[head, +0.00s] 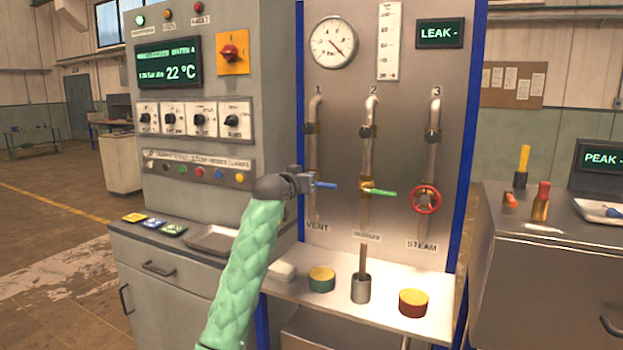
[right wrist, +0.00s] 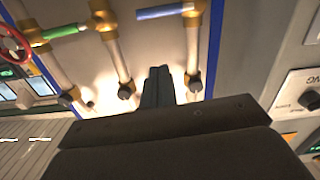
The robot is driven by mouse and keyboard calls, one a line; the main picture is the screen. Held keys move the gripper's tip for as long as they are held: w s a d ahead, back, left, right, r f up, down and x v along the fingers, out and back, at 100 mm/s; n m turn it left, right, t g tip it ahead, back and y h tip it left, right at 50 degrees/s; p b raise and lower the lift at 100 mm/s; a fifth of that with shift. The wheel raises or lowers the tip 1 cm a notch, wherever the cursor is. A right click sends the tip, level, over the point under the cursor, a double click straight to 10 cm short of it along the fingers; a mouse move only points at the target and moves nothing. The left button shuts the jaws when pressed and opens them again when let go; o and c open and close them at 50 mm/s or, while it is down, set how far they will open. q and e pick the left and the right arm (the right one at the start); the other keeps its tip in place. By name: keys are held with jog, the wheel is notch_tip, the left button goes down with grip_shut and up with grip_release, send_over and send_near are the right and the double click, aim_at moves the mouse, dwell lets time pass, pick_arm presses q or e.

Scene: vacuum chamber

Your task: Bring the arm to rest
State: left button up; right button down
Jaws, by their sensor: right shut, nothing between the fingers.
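My right arm in its green padded sleeve rises through the middle of the head view. Its gripper (head: 303,180) is in front of the panel's left side, by pipe 1, labelled VENT. In the right wrist view its dark fingers (right wrist: 158,85) are together and hold nothing. The blue lever (head: 326,186) sticks out level just right of the gripper; in the right wrist view the lever (right wrist: 163,12) is apart from the fingertips. The gripper hides part of the lever's valve in the head view. My left gripper is not in view.
The green lever (head: 382,193) on pipe 2 and the red wheel (head: 425,200) on pipe 3 are to the right. Below, a shelf (head: 390,322) holds two round coloured pieces and a metal cup (head: 361,289) with a rod. A grey control cabinet (head: 270,70) stands left.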

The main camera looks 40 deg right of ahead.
dwell(0.5)
jog(key=w+a+n+t+y, duration=0.1)
jog(key=a+n+t+y, duration=0.5)
jog(key=a, duration=1.2)
jog(key=s+a+f+n+y+p, duration=0.1)
jog(key=s+a+f+n+y, duration=0.3)
jog(key=a+f, duration=0.5)
jog(key=s+a+f+n+y+p, duration=0.1)
jog(key=s+a+f+y+p, duration=0.1)
jog(key=a+f+y, duration=0.55)
jog(key=s+a+f+n+g+p, duration=0.15)
jog(key=s+a+f+g, duration=0.4)
jog(key=s+f, duration=0.8)
jog(key=s+a+f+n+g+p, duration=0.1)
jog(key=s+a+f+n+g, duration=0.15)
jog(key=s+a+f, duration=0.85)
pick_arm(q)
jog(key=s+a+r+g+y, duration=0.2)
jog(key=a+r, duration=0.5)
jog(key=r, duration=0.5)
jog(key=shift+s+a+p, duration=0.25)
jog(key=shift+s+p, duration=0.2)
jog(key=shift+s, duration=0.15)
pick_arm(e)
jog(key=s+d+f+g, duration=0.2)
jog(key=s+d+f, duration=0.1)
jog(key=s+f, duration=0.8)
jog(key=s, duration=0.4)
